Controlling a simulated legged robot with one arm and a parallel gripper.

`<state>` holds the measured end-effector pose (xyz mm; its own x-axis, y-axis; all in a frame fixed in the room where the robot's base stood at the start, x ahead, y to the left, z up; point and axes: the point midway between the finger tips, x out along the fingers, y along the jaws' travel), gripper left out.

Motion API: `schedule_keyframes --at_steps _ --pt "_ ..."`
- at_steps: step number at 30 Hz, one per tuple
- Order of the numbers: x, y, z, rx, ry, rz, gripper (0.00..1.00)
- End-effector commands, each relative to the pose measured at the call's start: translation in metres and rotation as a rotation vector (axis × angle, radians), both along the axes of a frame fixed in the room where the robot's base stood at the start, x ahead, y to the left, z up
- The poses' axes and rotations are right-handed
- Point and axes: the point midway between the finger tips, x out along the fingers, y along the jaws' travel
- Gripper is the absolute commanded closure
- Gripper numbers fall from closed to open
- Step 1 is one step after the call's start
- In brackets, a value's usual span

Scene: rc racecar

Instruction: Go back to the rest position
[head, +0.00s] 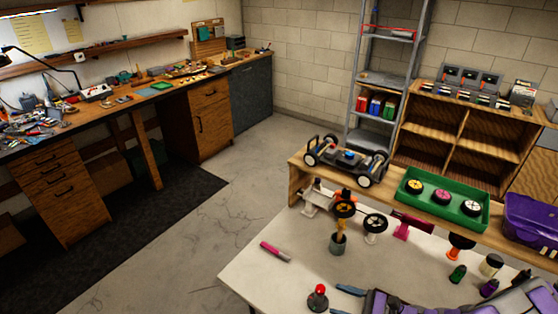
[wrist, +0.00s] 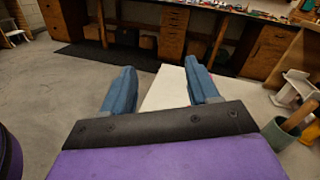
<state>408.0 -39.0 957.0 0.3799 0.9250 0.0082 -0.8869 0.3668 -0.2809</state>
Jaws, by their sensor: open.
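My gripper (head: 337,298) is at the bottom of the head view, over the near part of the white table (head: 255,285). Its two blue fingers are spread apart. In the wrist view my gripper (wrist: 160,76) is also open, with nothing between the fingers; the table edge and floor show beyond them. The purple part of my arm reaches in from the bottom right of the head view. The racecar chassis (head: 347,160) sits on the raised wooden shelf (head: 299,176) behind the table, apart from my gripper.
A red-topped button (head: 318,297) stands left of my gripper. A pink marker (head: 275,252), a cup (head: 338,243) and stands with wheels are on the table. Open floor (head: 240,190) lies left.

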Motion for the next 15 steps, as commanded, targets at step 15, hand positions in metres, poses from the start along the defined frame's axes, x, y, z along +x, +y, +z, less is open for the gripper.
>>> schedule_keyframes --at_steps 15 --pt "-0.054 0.086 0.108 -0.305 -0.255 0.566 0.40"
